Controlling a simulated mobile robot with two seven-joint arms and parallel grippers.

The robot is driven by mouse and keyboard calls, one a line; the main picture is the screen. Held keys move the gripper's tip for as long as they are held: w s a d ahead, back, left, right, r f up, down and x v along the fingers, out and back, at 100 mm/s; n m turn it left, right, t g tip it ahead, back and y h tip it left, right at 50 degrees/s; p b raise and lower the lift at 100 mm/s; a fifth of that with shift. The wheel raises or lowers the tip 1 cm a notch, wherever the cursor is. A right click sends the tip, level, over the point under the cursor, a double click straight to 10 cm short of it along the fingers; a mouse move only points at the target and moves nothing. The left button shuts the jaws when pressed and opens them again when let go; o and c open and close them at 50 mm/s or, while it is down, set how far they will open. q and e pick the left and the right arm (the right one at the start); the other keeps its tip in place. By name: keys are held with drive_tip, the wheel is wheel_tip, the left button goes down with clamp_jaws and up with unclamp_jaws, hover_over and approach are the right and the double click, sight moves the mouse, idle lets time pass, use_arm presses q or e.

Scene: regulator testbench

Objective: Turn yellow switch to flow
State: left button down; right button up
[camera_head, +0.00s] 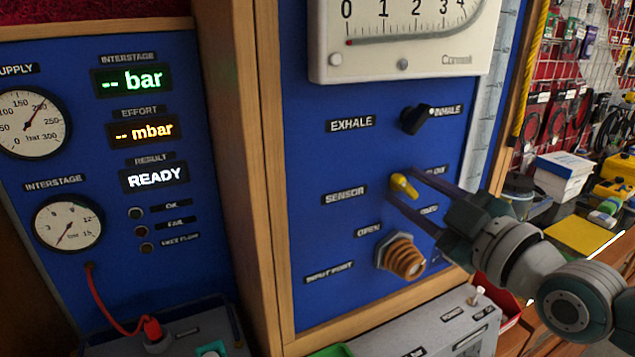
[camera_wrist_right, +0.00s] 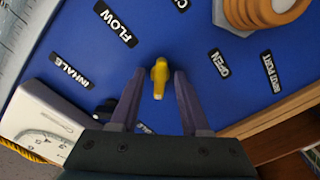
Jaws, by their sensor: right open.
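The yellow switch (camera_head: 404,186) sits on the blue panel, right of the SENSOR label (camera_head: 345,195). It also shows in the right wrist view (camera_wrist_right: 159,78), where its long shape runs up and down the picture. The FLOW label (camera_wrist_right: 115,23) lies to its upper left in that view; in the head view it is partly hidden by my gripper. My right gripper (camera_head: 402,183) is open, with its two dark fingers at either side of the switch. In the wrist view the gripper (camera_wrist_right: 159,74) shows gaps between both fingers and the switch. My left gripper is not in view.
A black knob (camera_head: 416,119) between EXHALE and INHALE is just above. A ribbed orange port (camera_head: 402,257) is just below, close to the lower finger. A white gauge (camera_head: 400,62) is mounted above. A wooden post (camera_head: 240,150) separates the left display panel, which reads READY.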

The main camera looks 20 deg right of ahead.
drive_tip(key=shift+c, duration=0.3)
clamp_jaws()
idle(0.3)
